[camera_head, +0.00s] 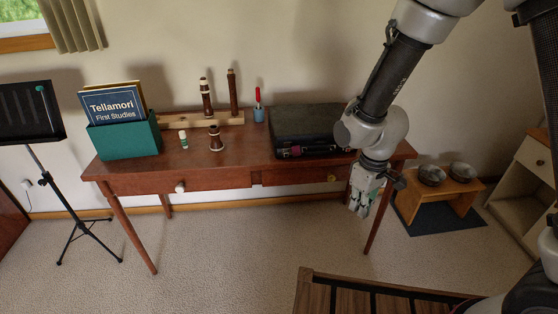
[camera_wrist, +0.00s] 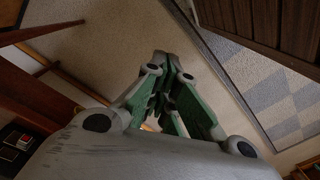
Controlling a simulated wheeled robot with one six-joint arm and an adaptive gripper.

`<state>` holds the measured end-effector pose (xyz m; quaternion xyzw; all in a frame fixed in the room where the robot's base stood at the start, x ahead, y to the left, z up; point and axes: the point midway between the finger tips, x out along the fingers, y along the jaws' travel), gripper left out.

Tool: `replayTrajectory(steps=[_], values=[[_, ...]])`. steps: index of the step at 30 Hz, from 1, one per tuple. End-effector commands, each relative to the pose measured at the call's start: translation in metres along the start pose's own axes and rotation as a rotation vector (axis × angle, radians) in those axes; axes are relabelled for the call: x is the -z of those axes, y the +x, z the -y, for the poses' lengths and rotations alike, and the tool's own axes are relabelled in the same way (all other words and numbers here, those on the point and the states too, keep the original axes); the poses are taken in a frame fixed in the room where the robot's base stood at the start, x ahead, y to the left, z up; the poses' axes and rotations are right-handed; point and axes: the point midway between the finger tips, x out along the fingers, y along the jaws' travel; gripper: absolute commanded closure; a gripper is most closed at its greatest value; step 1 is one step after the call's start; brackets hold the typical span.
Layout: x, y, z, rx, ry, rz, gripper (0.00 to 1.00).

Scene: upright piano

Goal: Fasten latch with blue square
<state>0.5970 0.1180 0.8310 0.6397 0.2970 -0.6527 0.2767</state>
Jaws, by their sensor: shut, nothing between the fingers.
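A dark case (camera_head: 305,128) lies shut on the right part of the wooden table. A small pinkish patch (camera_head: 295,151) and small fittings show on its front side. I cannot make out a blue square or how the latches stand. My gripper (camera_head: 359,208) is shut and empty, pointing down in front of the table's right end, apart from the case and lower than it. In the wrist view the green fingers (camera_wrist: 162,75) meet at their tips. A dark thing with small pale and reddish squares (camera_wrist: 20,142) shows at that view's lower left, possibly the case.
The wooden table (camera_head: 220,177) has two drawers with knobs. On it stand a teal book box (camera_head: 125,140), dark wooden instrument pieces (camera_head: 206,98) and a blue cup (camera_head: 259,115). A low stand with bowls (camera_head: 440,184) is right.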

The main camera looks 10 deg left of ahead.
Motion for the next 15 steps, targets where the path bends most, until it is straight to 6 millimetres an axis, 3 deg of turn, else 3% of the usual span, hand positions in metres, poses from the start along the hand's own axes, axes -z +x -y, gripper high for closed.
replayTrajectory(steps=[1, 9, 15], values=[[0.013, 0.025, 0.009, -0.006, -0.056, -0.014, 1.0], [0.09, 0.14, 0.048, -0.098, -0.386, -0.226, 1.0], [0.147, 0.204, 0.071, -0.272, -0.675, -0.481, 1.0]])
